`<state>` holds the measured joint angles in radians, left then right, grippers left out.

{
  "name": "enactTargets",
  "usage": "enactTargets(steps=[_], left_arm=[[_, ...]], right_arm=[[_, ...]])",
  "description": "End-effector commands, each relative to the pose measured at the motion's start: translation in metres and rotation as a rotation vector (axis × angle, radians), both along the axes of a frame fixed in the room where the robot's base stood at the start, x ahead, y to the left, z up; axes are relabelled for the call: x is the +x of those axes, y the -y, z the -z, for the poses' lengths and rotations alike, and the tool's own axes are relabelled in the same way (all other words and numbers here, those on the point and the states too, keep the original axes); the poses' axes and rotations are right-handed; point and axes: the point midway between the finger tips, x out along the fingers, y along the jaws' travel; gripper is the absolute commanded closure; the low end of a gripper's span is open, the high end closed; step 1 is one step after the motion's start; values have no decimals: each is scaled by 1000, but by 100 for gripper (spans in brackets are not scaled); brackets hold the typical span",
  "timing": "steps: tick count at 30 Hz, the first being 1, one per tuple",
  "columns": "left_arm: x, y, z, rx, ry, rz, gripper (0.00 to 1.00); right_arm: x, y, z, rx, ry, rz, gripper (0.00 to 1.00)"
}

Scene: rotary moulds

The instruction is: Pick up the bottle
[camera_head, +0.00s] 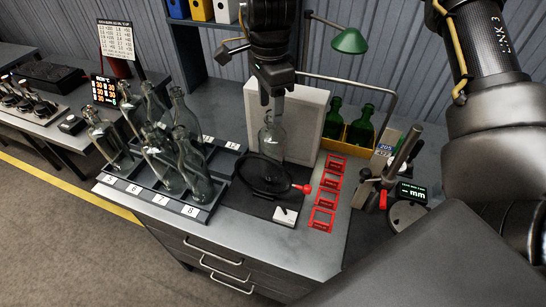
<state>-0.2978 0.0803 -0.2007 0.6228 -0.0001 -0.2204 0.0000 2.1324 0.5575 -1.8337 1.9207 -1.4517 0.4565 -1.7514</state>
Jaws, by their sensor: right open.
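A clear glass bottle (271,143) stands upright on the workbench in front of a white panel, just behind a black ring. My right gripper (271,100) points straight down above this bottle, with its fingertips close to the top of the neck. It is open; whether the fingers touch the glass cannot be told. More clear bottles (172,172) stand in a numbered tray (186,209) to the left. My left gripper is not in view.
The black ring (260,192) with a red knob (304,188) sits close in front of the bottle. The white panel (300,118) stands behind. Red frames (322,219), a measuring stand (388,172) and green bottles (362,126) in a yellow crate are to the right. A green lamp (349,41) hangs behind.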

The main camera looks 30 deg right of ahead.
Motion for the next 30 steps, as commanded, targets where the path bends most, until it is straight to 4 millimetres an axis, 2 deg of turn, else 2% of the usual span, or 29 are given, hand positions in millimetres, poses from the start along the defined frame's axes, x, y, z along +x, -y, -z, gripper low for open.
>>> enactTargets(steps=[5, 9, 18, 30], left_arm=[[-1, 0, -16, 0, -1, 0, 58], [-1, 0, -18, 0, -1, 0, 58], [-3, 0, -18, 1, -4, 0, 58], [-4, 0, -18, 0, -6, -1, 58]], right_arm=[[-2, 5, 23, -2, -7, 0, 49], [-2, 5, 42, -2, -4, 0, 49], [-2, 4, 48, 0, -1, 1, 49], [-1, 4, 48, 0, -1, 1, 100]])
